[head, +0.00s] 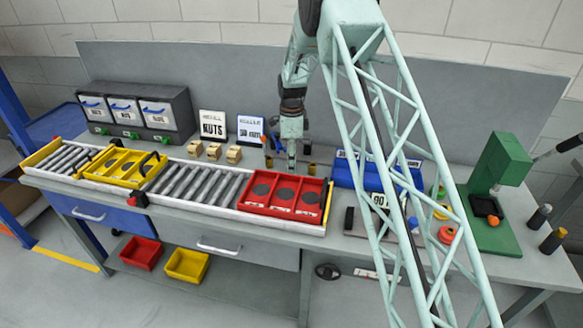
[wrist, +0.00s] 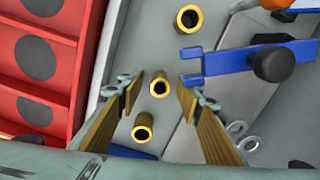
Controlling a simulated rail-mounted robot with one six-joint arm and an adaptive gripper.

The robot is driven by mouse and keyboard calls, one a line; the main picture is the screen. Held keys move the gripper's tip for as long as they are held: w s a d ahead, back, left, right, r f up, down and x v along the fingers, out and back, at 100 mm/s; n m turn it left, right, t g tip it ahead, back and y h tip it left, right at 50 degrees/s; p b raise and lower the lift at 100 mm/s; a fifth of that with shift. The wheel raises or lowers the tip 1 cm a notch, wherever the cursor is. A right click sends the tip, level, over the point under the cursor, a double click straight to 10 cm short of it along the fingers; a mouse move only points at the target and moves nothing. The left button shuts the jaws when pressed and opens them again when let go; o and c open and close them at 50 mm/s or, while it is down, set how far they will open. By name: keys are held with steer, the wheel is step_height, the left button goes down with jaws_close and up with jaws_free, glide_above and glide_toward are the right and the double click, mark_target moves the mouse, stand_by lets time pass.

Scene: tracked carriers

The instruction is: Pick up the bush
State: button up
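The red carrier (head: 240,207) with dark round spots sits on the roller track close left. A blue forked tool (wrist: 235,62) with a black knob and loose washers (wrist: 235,128) lie right of the bushes. A blue bin (head: 345,172) and green press (head: 497,165) stand further right.

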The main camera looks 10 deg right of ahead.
steer(key=shift+c, duration=0.5)
steer(key=c, duration=0.9)
steer(key=shift+r+p, duration=0.35)
steer(key=shift+r, duration=4.65)
